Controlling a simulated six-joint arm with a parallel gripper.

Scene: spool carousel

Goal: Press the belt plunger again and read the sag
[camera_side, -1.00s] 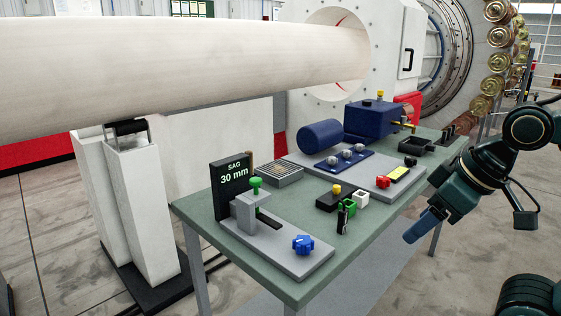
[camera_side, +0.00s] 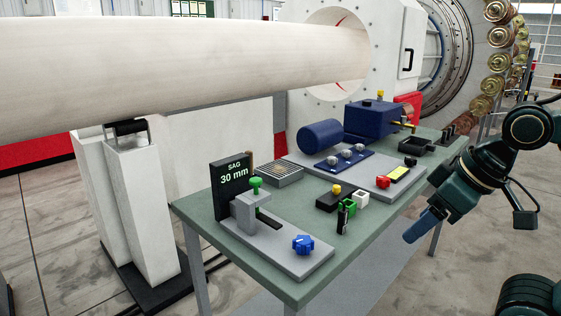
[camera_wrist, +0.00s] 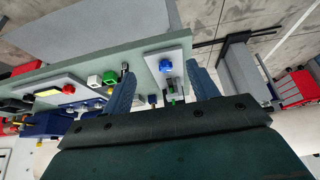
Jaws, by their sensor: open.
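The belt plunger is a green-topped post (camera_side: 256,184) on a grey block, upright on a grey base plate (camera_side: 290,264) at the near left of the green table. A black display (camera_side: 234,186) behind it reads "SAG 30 mm". A blue knob (camera_side: 302,244) sits on the same plate. In the wrist view the blue knob (camera_wrist: 166,65) and a green part of the plunger (camera_wrist: 172,102) show between my fingers. My gripper (camera_side: 418,238) is off the table's right edge, well apart from the plunger; its two blue fingers (camera_wrist: 160,85) are spread and empty.
The green table (camera_side: 300,287) also holds a green block (camera_side: 348,206), a white block (camera_side: 361,198), a vented grey box (camera_side: 278,174), a blue cylinder (camera_side: 320,135) and a blue box (camera_side: 372,120). A large pale pipe (camera_side: 180,70) runs above and behind the table.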

